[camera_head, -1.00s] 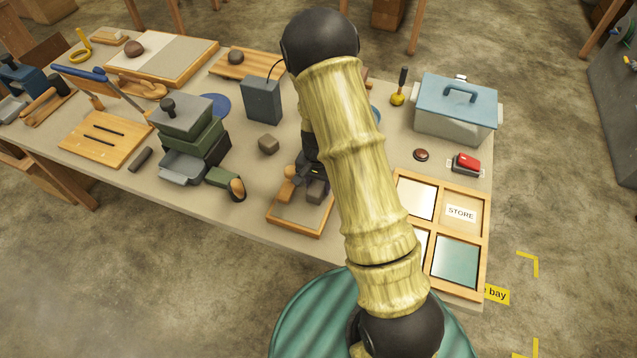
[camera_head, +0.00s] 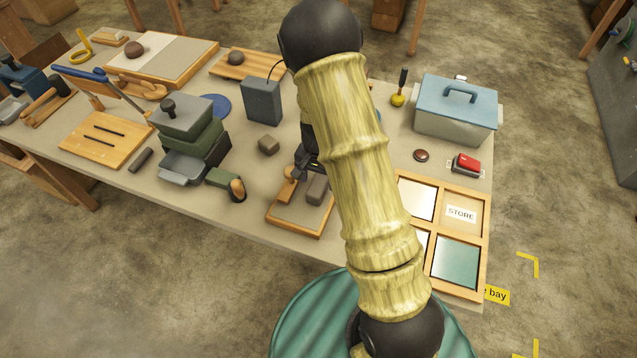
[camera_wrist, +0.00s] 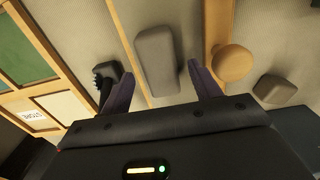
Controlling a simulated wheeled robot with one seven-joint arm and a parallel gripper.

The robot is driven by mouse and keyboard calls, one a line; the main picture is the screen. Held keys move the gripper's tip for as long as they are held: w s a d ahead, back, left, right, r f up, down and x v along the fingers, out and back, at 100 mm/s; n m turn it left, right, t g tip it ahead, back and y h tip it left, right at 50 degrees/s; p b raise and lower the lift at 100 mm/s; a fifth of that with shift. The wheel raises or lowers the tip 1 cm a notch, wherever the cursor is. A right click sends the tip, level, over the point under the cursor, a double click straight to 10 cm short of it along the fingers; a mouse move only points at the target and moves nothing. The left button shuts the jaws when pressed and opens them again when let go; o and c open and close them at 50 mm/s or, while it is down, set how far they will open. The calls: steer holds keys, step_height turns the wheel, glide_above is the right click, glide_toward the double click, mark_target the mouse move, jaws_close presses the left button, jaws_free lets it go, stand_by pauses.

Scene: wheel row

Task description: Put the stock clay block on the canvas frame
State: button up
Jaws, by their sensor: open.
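The stock clay block (camera_head: 317,189), a grey-brown rounded oblong, lies on the canvas frame (camera_head: 294,222), a pale panel with a wooden rim at the table's front edge. In the wrist view the block (camera_wrist: 157,62) lies lengthwise between two wooden rim strips of the frame (camera_wrist: 137,62). My gripper (camera_head: 308,168) is just above and behind the block, partly hidden by my arm. In the wrist view my gripper (camera_wrist: 160,85) is open, its fingers on either side of the block and apart from it. My arm may hide the frame's right part.
A round wooden knob (camera_wrist: 233,63) stands close beside the right finger. A smaller clay lump (camera_head: 268,145) lies behind the frame, near a dark grey box (camera_head: 262,100). A compartment tray marked STORE (camera_head: 486,232) is at right. Stacked green boxes (camera_head: 190,138) stand left.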

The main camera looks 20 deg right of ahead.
mark_target(318, 184)
step_height(318, 184, up, 9)
stand_by(0.3)
steer(key=shift+r, duration=0.1)
stand_by(0.4)
steer(key=s+r+n+t, duration=0.2)
steer(key=s+r+n, duration=0.5)
steer(key=s, duration=0.7)
steer(key=shift+s+r+t, duration=0.2)
steer(key=shift+r+t, duration=0.1)
steer(key=shift+r, duration=0.35)
steer(key=shift+w+p+v, duration=0.25)
steer(key=shift+p+v, duration=0.8)
steer(key=shift+p, duration=0.1)
